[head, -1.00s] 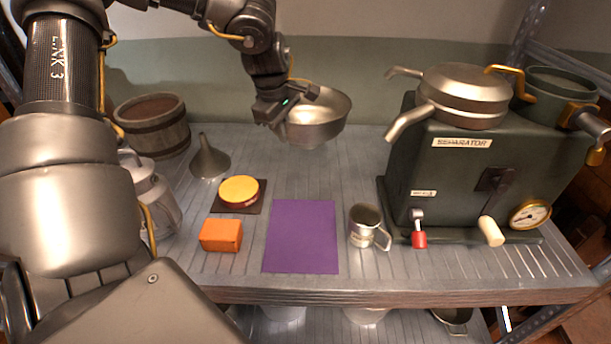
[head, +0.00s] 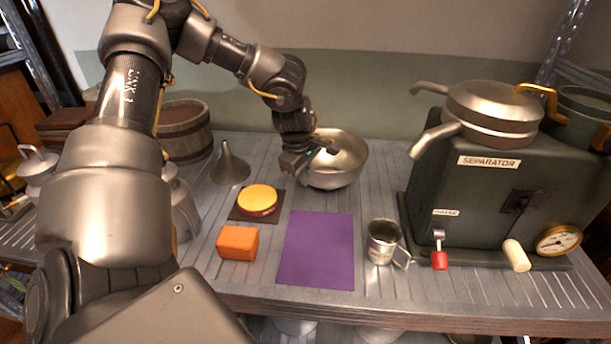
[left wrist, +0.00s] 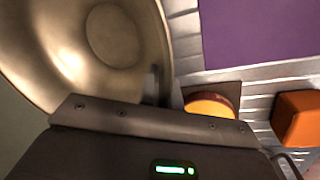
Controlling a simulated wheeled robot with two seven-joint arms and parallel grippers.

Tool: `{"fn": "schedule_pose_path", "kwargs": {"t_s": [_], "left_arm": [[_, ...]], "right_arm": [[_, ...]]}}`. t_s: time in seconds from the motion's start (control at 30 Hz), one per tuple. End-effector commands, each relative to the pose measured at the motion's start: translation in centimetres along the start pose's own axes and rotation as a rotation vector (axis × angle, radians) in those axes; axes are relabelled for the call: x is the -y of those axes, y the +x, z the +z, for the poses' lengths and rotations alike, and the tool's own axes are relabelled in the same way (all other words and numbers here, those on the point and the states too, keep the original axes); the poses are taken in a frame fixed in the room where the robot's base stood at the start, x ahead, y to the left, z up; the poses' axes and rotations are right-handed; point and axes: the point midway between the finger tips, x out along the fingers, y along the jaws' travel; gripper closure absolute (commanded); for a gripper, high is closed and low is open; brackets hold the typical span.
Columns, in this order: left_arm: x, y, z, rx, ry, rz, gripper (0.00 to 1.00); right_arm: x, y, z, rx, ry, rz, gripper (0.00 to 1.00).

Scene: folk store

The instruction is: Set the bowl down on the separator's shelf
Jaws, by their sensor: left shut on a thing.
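The metal bowl (head: 343,160) is upright at the back of the slatted shelf (head: 385,200), behind the purple mat. Its base looks at or very close to the slats; I cannot tell whether it touches. My left gripper (head: 318,150) is shut on the bowl's left rim. In the left wrist view the bowl (left wrist: 105,40) fills the upper left, and the gripper body hides part of its rim. The green separator (head: 480,190) stands to the right on the same shelf, with a metal top and spouts. My right gripper is not in view.
A purple mat (head: 318,250), an orange block (head: 238,243), a yellow-topped round item (head: 258,199) and a metal mug (head: 383,243) lie in front. A funnel (head: 230,165) and a wooden tub (head: 184,130) stand left. Bare slats lie between bowl and separator.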

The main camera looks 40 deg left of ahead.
Motion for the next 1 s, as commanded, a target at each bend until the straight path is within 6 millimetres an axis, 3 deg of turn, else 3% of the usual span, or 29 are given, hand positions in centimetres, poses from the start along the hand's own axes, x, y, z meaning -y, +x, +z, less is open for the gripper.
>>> {"fn": "schedule_pose_path", "kwargs": {"t_s": [0.3,0.5,0.83,1.0], "left_arm": [[0.0,0.3,0.0,0.000,0.000,0.004,1.00],[0.0,0.2,0.0,0.000,0.000,0.001,0.73],[0.0,0.0,0.0,0.000,0.000,0.002,0.73],[-0.1,-2.5,0.0,0.000,0.001,0.006,0.73]], "right_arm": [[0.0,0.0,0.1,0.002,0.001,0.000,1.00],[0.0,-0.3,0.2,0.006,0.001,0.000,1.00],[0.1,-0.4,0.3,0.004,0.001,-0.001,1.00],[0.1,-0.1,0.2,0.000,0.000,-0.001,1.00]]}}
